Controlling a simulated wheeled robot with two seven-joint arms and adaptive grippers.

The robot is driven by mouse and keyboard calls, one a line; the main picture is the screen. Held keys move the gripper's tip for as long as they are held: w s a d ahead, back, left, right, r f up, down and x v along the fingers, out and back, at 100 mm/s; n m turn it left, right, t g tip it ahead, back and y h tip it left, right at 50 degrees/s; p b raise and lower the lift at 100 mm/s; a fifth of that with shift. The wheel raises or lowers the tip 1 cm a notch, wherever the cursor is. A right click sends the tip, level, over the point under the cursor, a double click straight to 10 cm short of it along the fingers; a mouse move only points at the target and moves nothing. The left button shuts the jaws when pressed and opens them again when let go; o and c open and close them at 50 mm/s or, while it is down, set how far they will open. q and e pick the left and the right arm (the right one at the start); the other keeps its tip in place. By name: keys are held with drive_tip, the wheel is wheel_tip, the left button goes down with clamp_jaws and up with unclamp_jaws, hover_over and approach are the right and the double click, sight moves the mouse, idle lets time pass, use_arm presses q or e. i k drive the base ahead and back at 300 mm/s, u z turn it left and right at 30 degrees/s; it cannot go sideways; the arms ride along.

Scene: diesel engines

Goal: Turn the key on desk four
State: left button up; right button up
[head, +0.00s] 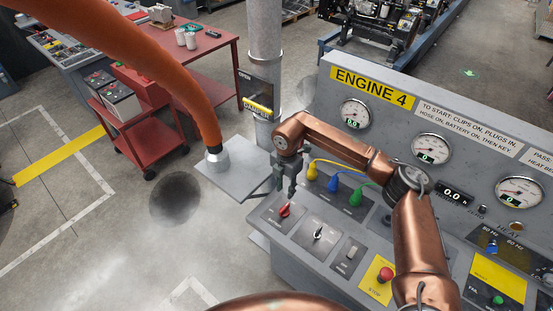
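Desk four (385,168) is a grey sloped console with a yellow "ENGINE 4" sign (372,88). Its lower panel carries a red turn handle (284,210) at the left. A dial-like switch with a pale pointer (318,233) sits to the right of it; the labels are too small to read, so I cannot tell for sure which one is the key. My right gripper (285,190) points down just above and behind the red handle. Its fingers are small and dark, and I cannot tell whether they touch it or are shut. My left gripper is not in view.
A red stop button (385,274) and a rocker switch (350,250) sit further right. Yellow, blue and green plugs (333,182) stand behind. An orange hose (165,65) hangs at the left near a grey post (264,60). A red cart (140,125) stands on open floor.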

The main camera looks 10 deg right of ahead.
sight(317, 234)
drive_tip(key=k, duration=1.5)
